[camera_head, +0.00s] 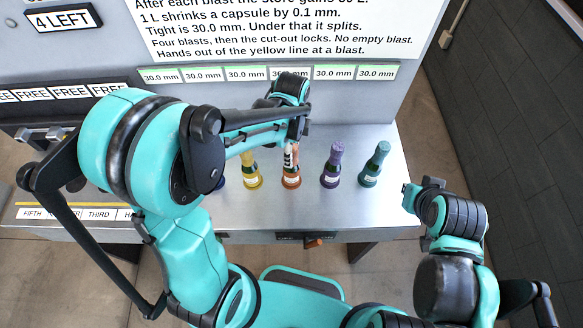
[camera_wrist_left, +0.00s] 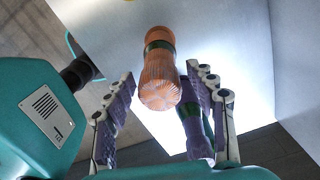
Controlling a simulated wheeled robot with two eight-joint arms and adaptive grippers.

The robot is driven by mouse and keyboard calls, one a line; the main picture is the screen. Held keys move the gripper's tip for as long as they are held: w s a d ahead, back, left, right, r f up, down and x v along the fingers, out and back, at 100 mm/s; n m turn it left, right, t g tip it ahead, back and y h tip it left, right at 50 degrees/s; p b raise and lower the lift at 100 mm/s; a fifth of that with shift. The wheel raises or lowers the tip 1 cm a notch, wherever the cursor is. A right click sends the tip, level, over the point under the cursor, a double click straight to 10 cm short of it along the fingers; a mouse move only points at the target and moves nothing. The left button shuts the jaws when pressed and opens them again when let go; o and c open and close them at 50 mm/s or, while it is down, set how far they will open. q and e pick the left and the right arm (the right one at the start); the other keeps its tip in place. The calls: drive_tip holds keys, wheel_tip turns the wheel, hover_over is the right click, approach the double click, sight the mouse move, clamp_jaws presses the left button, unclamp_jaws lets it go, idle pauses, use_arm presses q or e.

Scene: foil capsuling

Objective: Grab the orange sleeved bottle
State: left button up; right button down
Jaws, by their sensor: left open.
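The orange sleeved bottle (camera_head: 291,178) stands on the metal worktop in the row of bottles, partly covered by my left gripper (camera_head: 291,155). In the left wrist view the orange bottle (camera_wrist_left: 159,80) shows its ribbed orange top and a dark green band, between the tips of the two fingers of the left gripper (camera_wrist_left: 161,82). Those fingers are spread, with a gap visible on the left side of the bottle; contact on the right side cannot be told. My right gripper (camera_head: 411,197) is at the worktop's right edge, away from the bottles; its fingers are not clear.
A purple bottle (camera_head: 332,165) and a teal bottle (camera_head: 374,164) stand to the right, a yellow one (camera_head: 250,170) to the left. The purple bottle (camera_wrist_left: 196,132) shows behind the right finger in the wrist view. A panel with a sign (camera_head: 280,25) rises behind.

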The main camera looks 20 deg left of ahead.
use_arm(q)
drive_tip(key=shift+f, duration=0.8)
clamp_jaws()
